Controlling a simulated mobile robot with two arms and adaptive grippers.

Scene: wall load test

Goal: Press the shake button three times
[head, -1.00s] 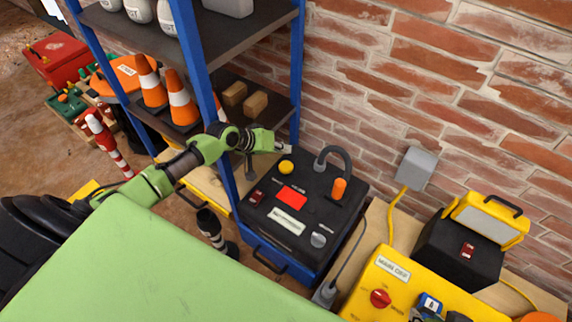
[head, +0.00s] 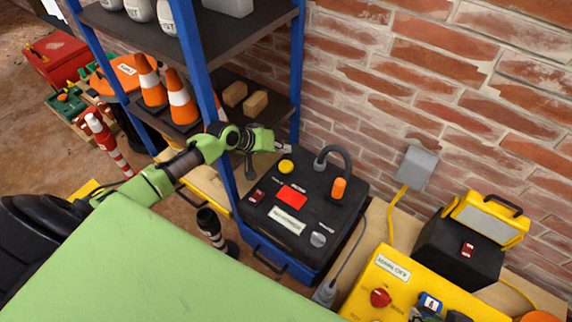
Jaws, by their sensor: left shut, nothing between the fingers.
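The black-topped machine (head: 272,213) with a blue body stands on the bench against the brick wall. Its top carries a round yellow button (head: 286,166), a red panel (head: 292,196), a dark red switch (head: 257,196), a grey knob (head: 318,240) and an orange cylinder (head: 338,188). The labels are too small to read, so I cannot tell which control is marked shake. My left gripper (head: 288,148) is shut and empty, just above and behind the yellow button in the picture, seemingly apart from it. My right gripper is not in view.
A blue-framed shelf (head: 206,85) with traffic cones (head: 181,100) and wooden blocks (head: 255,103) stands close beside my left arm.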

